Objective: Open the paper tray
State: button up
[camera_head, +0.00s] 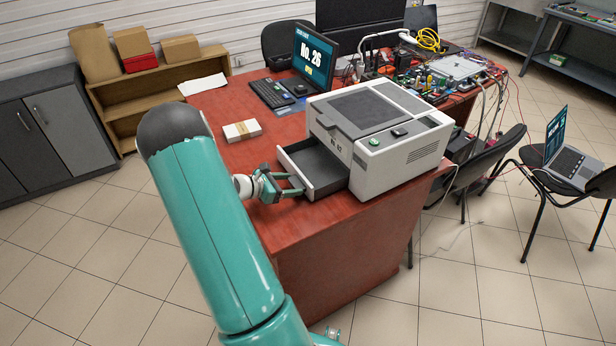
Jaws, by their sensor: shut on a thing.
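The printer (378,135) is a white and dark grey box standing on the red-brown desk. Its paper tray (321,162) sticks out from the printer's left-facing front side, and its dark inside shows and looks empty. My gripper (291,186), with teal fingers, is at the tray's outer front panel and is shut on it. The exact contact of the fingertips on the panel is small and partly hidden. My teal arm crosses the left middle of the view.
The red-brown desk (335,240) has bare room around the tray. A small paper stack (242,130) lies behind the gripper. A monitor (312,58) and keyboard (270,93) stand farther back. Electronics and cables (440,75) crowd the far right. A chair (470,170) stands close at the right.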

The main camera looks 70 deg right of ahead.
jog(key=w+a, duration=0.3)
jog(key=a, duration=0.1)
jog(key=shift+w+a, duration=0.1)
jog(key=shift+w, duration=0.25)
jog(key=o, duration=1.4)
jog(key=v, duration=1.3)
jog(key=shift+w+a+r, duration=0.15)
jog(key=shift+w+a, duration=0.1)
jog(key=shift+w, duration=0.05)
